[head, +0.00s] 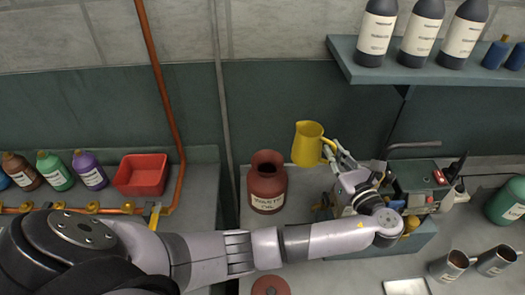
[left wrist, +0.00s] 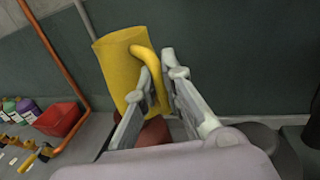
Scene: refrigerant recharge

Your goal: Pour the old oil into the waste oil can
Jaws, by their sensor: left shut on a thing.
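A yellow jug (head: 307,144) is held in the air, nearly upright with a slight tilt, to the upper right of the waste oil can. My left gripper (head: 333,153) is shut on the jug's handle. The left wrist view shows the jug (left wrist: 118,72) with its handle between my fingers (left wrist: 158,76). The waste oil can (head: 267,187) is reddish brown, labelled, with an open round mouth, and stands upright on the grey surface. In the left wrist view the can (left wrist: 155,133) is partly hidden behind my fingers. Any oil inside the jug is hidden. My right gripper is out of view.
A machine (head: 415,188) stands right of the can, partly behind my left arm. A red tray (head: 142,174) and several bottles are at left, near a copper pipe (head: 158,75). A shelf (head: 430,75) with dark bottles is at upper right. A round red thing (head: 270,286) lies below my arm.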

